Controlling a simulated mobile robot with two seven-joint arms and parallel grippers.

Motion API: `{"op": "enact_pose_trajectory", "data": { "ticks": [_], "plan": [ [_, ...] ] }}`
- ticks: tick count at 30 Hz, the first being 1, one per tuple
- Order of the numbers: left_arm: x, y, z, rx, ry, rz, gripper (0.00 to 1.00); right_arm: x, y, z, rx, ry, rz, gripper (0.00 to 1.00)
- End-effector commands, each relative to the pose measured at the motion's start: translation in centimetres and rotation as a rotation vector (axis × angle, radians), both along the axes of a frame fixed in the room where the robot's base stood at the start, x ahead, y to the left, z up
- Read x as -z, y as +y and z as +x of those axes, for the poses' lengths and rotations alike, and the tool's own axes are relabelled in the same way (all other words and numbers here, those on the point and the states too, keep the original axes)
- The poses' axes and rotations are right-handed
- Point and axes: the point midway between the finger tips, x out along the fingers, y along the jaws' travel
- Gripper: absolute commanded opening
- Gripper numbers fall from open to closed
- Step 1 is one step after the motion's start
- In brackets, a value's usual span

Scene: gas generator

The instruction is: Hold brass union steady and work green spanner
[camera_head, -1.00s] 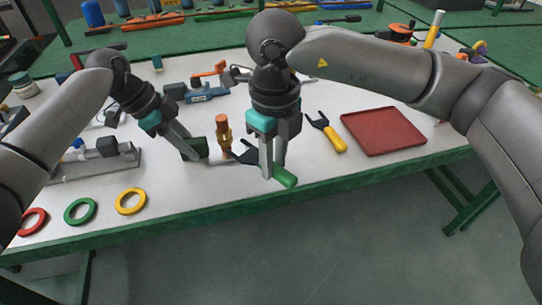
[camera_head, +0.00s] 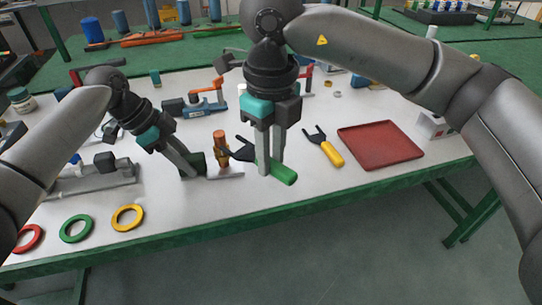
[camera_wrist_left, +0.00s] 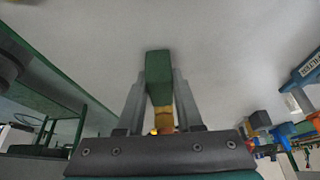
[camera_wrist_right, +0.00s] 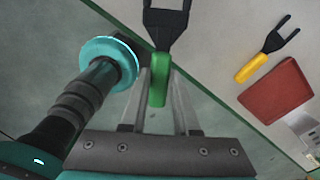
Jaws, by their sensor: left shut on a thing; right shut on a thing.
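The brass union (camera_head: 221,154) stands on the table with a copper-coloured cylindrical top. A dark green block (camera_head: 197,162) is beside it on the left. My left gripper (camera_head: 190,168) is shut on this block, which also shows in the left wrist view (camera_wrist_left: 158,78) with a brass part at its lower end. My right gripper (camera_head: 270,168) is shut on the handle of the green spanner (camera_head: 285,174), near the table's front edge. The spanner's black forked jaw points left towards the union. I cannot tell whether it touches the union. The right wrist view shows the spanner handle (camera_wrist_right: 157,85) between the fingers.
A yellow-handled spanner (camera_head: 330,151) and a red tray (camera_head: 380,145) lie to the right. Red, green and yellow rings (camera_head: 127,217) lie at the front left. A grey fixture (camera_head: 95,178) sits on the left, a blue tool (camera_head: 203,108) behind the union.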

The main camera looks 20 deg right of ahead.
Motion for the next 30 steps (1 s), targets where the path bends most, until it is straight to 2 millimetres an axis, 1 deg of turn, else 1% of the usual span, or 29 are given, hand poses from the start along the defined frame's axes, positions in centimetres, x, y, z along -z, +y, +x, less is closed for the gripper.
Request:
{"op": "enact_pose_trajectory", "data": {
  "ticks": [1, 9, 10, 17, 20, 23, 30],
  "plan": [
    [0.0, 0.0, 0.0, 0.000, 0.000, -0.001, 0.37, 0.0, 0.0, 0.0, 0.000, -0.001, 0.001, 0.00],
    [0.0, 0.0, 0.0, 0.000, 0.000, -0.001, 0.67, 0.0, 0.0, 0.0, 0.000, -0.001, 0.001, 0.00],
    [0.0, 0.0, 0.0, 0.000, 0.000, -0.001, 0.70, 0.0, 0.0, 0.0, 0.000, -0.001, 0.001, 0.00],
    [0.0, 0.0, 0.0, 0.000, 0.000, 0.000, 0.70, 0.0, 0.0, 0.0, 0.000, -0.001, 0.001, 0.00],
    [-0.5, 0.2, 0.1, -0.001, -0.002, -0.001, 0.70, 0.0, 0.0, 0.0, 0.000, -0.001, 0.001, 0.00],
    [-1.7, 0.8, 0.1, 0.000, -0.003, -0.001, 0.70, 0.0, 0.0, 0.0, 0.000, -0.001, 0.001, 0.00],
    [-6.3, 3.0, 0.3, -0.001, -0.005, -0.001, 0.70, 0.0, 0.0, 0.0, 0.000, -0.001, 0.001, 0.00]
  ]
}}
